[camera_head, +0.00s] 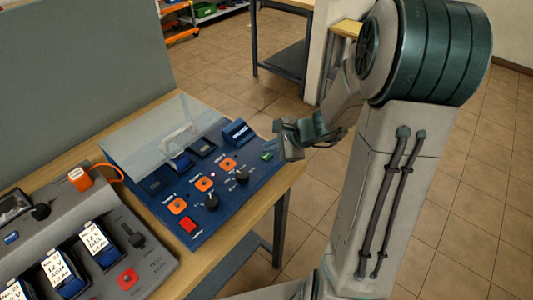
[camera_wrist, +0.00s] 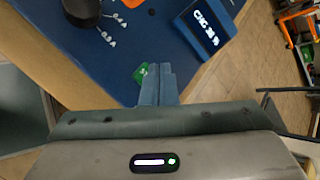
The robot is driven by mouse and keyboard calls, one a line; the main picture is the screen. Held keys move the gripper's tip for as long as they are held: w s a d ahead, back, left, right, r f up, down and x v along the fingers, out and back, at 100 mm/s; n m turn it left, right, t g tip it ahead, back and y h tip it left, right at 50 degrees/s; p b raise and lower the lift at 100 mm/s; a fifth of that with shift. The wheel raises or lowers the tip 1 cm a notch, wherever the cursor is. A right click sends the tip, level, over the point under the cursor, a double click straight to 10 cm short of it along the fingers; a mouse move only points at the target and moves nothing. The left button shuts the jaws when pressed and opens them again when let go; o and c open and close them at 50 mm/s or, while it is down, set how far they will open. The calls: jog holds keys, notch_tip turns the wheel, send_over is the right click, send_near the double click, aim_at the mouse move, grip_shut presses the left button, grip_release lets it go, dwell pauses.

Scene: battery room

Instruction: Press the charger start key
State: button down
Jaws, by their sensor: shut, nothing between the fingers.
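The blue charger panel (camera_head: 225,199) lies on a wooden bench. A small green key (camera_head: 267,156) sits near its right corner; its label is not readable. In the wrist view the green key (camera_wrist: 140,74) is partly hidden behind my fingers. My gripper (camera_head: 277,147) is shut and empty, just above the panel's right edge beside the key. In the wrist view the shut blue-grey fingertips (camera_wrist: 158,69) overlap the key's right side. I cannot tell whether they touch it. A red key (camera_head: 187,225) is at the panel's near left.
A raised clear cover (camera_head: 145,130) stands over the panel's back part. Black knobs (camera_head: 242,176), orange-ringed buttons (camera_head: 228,164) and a blue lettered block (camera_head: 238,132) surround the key. A grey console (camera_head: 150,265) is at the left. Open floor lies right of the bench.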

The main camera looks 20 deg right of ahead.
aim_at(270, 156)
jog(key=shift+r, duration=0.1)
jog(key=shift+r+p, duration=1.9)
jog(key=shift+r, duration=0.7)
jog(key=shift+f, duration=0.1)
jog(key=s+r+n+g+h, duration=0.1)
jog(key=s+r+n+h, duration=0.2)
jog(key=s+n, duration=0.5)
jog(key=s+r+n+g+h, duration=0.2)
jog(key=s+r+n, duration=0.4)
jog(key=s+n, duration=0.3)
jog(key=s+a+h, duration=0.1)
jog(key=s, duration=0.2)
jog(key=shift+s+n+h, duration=0.3)
jog(key=shift+h, duration=0.1)
